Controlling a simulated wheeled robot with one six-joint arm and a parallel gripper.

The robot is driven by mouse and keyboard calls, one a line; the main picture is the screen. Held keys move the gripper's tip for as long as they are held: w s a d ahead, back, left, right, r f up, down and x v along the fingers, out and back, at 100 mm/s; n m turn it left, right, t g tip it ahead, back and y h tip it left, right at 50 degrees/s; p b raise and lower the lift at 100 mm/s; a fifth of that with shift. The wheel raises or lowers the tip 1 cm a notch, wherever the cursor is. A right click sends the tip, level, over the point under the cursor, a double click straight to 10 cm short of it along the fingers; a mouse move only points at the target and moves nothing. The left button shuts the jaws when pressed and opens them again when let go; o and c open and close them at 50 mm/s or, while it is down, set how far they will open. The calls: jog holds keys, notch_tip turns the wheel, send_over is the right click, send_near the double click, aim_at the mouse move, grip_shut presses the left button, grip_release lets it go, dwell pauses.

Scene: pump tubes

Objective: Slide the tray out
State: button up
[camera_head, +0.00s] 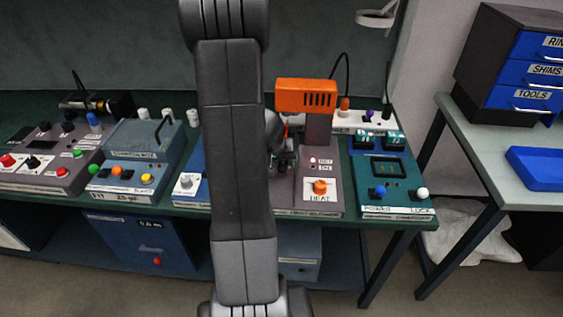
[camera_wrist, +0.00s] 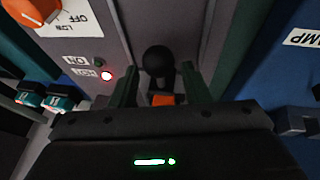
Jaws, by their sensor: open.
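My gripper (camera_head: 285,163) is over the grey heat unit (camera_head: 318,132), partly hidden by my arm link. In the wrist view my gripper (camera_wrist: 159,76) is open. A black round knob (camera_wrist: 158,59) lies between the fingertips, with a gap visible on each side. A small orange piece (camera_wrist: 163,99) shows below the knob between the fingers. Whether a finger touches the knob is unclear. No tray body can be made out at the heat unit; it may be hidden by my gripper and arm.
An orange block (camera_head: 306,95) tops the heat unit, and an orange HEAT knob (camera_head: 320,186) is at its front. A teal POWER/LOCK unit (camera_head: 389,183) stands to the right. A blue open tray (camera_head: 540,166) lies on the side table.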

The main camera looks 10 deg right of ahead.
grip_shut()
jog(key=shift+s, duration=0.1)
jog(key=shift+s+a+f+b, duration=0.2)
jog(key=shift+s+b, duration=0.25)
jog(key=shift+b, duration=0.2)
jog(key=s+a+b, duration=0.1)
jog(key=s+b, duration=0.1)
jog(key=s, duration=0.1)
jog(key=s+a+b, duration=0.1)
jog(key=s+b, duration=0.1)
jog(key=s, duration=0.2)
jog(key=s+a+b, duration=0.1)
jog(key=s, duration=0.2)
jog(key=shift+s+b, duration=0.35)
jog(key=shift+b, duration=0.05)
jog(key=shift+s, duration=0.5)
grip_release()
jog(key=shift+a+r, duration=0.1)
jog(key=shift+a, duration=0.05)
